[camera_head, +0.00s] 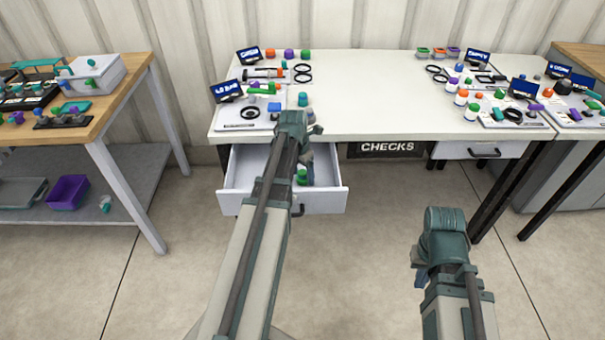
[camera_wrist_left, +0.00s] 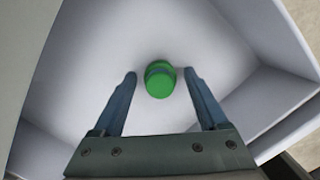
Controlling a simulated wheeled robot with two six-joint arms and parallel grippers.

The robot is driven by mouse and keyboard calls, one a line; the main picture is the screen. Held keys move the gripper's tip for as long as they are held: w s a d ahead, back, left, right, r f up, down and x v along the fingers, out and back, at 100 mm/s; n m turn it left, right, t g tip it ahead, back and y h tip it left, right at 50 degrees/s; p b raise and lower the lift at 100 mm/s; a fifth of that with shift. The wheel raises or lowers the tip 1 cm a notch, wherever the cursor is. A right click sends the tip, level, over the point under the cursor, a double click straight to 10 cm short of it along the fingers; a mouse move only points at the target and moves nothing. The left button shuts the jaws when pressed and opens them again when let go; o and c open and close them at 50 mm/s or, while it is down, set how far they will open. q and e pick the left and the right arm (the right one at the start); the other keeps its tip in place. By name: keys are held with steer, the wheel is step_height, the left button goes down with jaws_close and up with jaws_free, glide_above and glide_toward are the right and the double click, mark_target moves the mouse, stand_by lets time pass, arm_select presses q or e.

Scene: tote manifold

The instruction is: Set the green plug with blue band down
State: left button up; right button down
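The green plug with blue band (camera_wrist_left: 160,84) is in the open white drawer (camera_head: 232,193), resting on the drawer floor as far as I can tell. It also shows in the head view (camera_head: 302,177), partly hidden by my left arm. My left gripper (camera_wrist_left: 160,73) is open over the drawer. Its two fingers stand on either side of the plug, with a gap on each side. In the head view my left gripper (camera_head: 307,158) is mostly hidden behind its wrist. My right gripper (camera_head: 421,279) hangs low in front of the bench, and its fingers are barely visible.
The drawer walls stand close around my left gripper. The white bench top (camera_head: 365,110) above is clear in the middle, with boards, plugs, rings and small signs at its left and right. A wooden side table (camera_head: 108,112) stands at the left.

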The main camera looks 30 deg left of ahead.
mark_target(299, 180)
arm_select(q)
steer(key=shift+r, duration=0.2)
step_height(299, 180, up, 12)
steer(key=s+p, duration=0.1)
steer(key=p, duration=1.1)
steer(key=shift+s+a, duration=0.2)
steer(key=shift+s, duration=0.2)
steer(key=shift+f, duration=0.1)
